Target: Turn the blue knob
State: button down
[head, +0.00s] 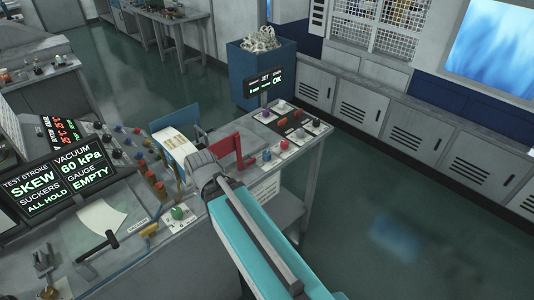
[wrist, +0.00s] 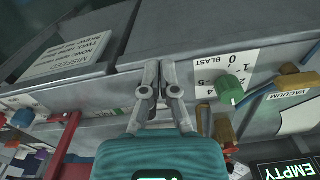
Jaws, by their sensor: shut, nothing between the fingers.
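My gripper (wrist: 160,68) is shut and empty, its fingers side by side over a grey metal panel in the wrist view. A green knob (wrist: 229,88) on a white dial marked BLAST stands right of the fingers, apart from them. It also shows in the head view (head: 177,212). Small blue knobs or buttons (head: 137,130) sit among coloured ones on the left console in the head view; I cannot tell which is the task's knob. My arm hides part of the bench in the head view.
A red bracket (head: 228,146) stands close to my wrist. A black T-handle (head: 98,247) and a yellow-handled lever (head: 150,232) are on the left console. A screen (head: 60,175) reads SKEW and 60 kPa. The green floor at right is clear.

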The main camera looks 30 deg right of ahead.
dwell(0.4)
jog(key=c, duration=0.7)
grip_release()
jog(key=shift+d, duration=0.1)
jog(key=shift+o, duration=0.5)
jog(key=shift+d, duration=0.4)
jog(key=shift+d, duration=0.1)
